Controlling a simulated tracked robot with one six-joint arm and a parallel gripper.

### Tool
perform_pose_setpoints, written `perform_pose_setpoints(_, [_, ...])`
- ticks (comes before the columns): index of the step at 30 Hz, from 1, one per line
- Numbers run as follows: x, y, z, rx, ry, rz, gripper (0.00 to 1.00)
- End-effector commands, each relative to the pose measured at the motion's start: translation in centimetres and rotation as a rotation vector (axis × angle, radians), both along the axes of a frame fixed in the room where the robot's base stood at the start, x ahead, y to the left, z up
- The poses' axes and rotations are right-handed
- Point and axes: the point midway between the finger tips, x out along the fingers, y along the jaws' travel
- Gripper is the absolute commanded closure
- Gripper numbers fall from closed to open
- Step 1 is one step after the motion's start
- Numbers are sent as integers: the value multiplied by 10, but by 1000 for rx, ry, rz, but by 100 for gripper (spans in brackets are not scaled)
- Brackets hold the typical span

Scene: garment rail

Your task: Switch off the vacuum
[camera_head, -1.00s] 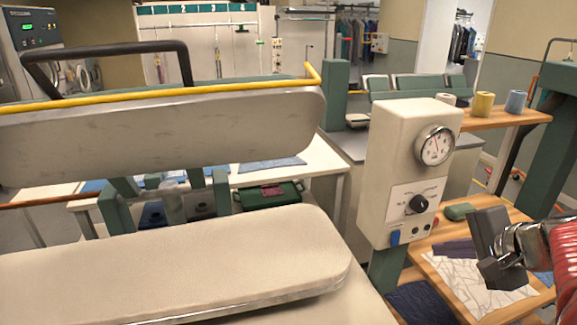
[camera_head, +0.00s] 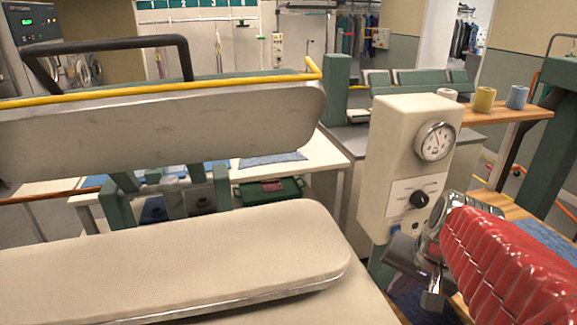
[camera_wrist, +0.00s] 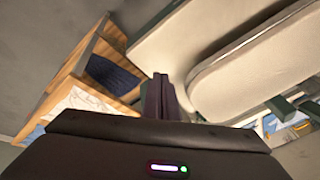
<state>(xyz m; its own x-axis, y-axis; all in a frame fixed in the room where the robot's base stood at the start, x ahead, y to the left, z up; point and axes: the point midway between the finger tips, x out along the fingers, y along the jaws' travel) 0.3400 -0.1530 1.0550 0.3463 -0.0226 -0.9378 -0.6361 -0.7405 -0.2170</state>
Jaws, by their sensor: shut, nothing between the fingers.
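The cream control box (camera_head: 410,160) stands right of the press. It has a round gauge (camera_head: 435,141) and a black knob (camera_head: 419,199) on a white label too small to read. A blue switch (camera_head: 396,230) shows at its lower left, partly covered by my gripper (camera_head: 403,252). I cannot tell which control is marked for the vacuum. My gripper is shut and empty, in front of the box's lower edge; whether it touches is unclear. The wrist view shows the closed fingers (camera_wrist: 160,95) together, but no box face.
The press's padded lower board (camera_head: 190,255) lies left of the box, under its raised upper plate (camera_head: 160,130) with a yellow bar. A wooden shelf (camera_head: 505,116) with thread cones is behind right. A wooden table (camera_wrist: 75,75) shows in the wrist view.

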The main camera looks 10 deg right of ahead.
Motion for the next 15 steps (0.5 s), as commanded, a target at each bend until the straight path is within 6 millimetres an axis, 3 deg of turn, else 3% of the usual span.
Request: perform_pose_setpoints(15, [-22,114,24,-198,-73,478,100])
